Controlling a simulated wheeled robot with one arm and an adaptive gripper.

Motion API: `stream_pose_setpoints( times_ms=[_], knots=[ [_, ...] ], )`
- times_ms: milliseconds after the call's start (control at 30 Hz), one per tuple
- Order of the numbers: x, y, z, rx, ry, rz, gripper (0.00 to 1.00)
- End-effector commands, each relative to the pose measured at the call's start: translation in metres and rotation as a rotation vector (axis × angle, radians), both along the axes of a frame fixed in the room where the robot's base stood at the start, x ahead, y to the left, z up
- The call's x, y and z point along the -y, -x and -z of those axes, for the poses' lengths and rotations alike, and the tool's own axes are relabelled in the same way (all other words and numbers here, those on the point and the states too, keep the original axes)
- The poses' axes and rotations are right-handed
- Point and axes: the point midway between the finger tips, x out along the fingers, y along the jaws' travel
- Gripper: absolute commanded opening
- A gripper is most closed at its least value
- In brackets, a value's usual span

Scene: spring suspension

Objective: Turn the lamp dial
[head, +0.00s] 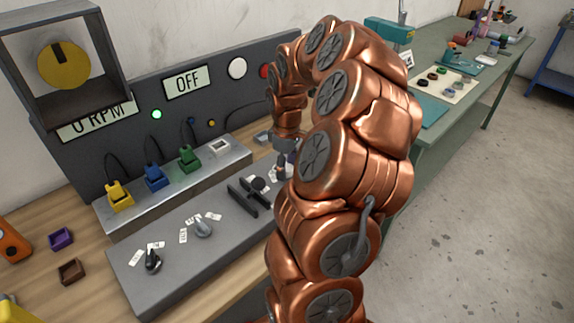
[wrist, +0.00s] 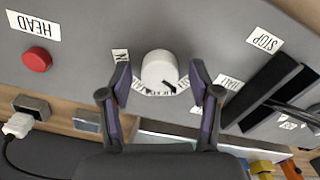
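A round white dial (wrist: 159,66) with a dark pointer mark sits on the grey console, with small white labels around it in the wrist view. I take it for the lamp dial. The pointer is toward the lower right there. My gripper (wrist: 161,77) is open, with one purple-padded finger on each side of the dial. Gaps show between the pads and the dial, and nothing is held. The head view shows my gripper (head: 288,158) low over the far right part of the console (head: 195,255). My arm hides the dial there.
A red button (wrist: 37,59) lies beside the HEAD label. A black slotted lever (wrist: 262,91) lies near the STOP label, close to my gripper.

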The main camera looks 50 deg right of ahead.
Motion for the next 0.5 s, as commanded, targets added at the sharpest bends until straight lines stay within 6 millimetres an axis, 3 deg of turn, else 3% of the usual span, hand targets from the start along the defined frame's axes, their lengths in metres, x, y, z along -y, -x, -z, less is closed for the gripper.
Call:
stream_pose_setpoints(
  times_ms=[67,500],
  knots=[
    [-0.0001,0.0000,0.0000,0.000,0.000,0.000,0.53],
    [-0.0001,0.0000,-0.0001,0.000,0.000,0.000,0.07]
  ],
)
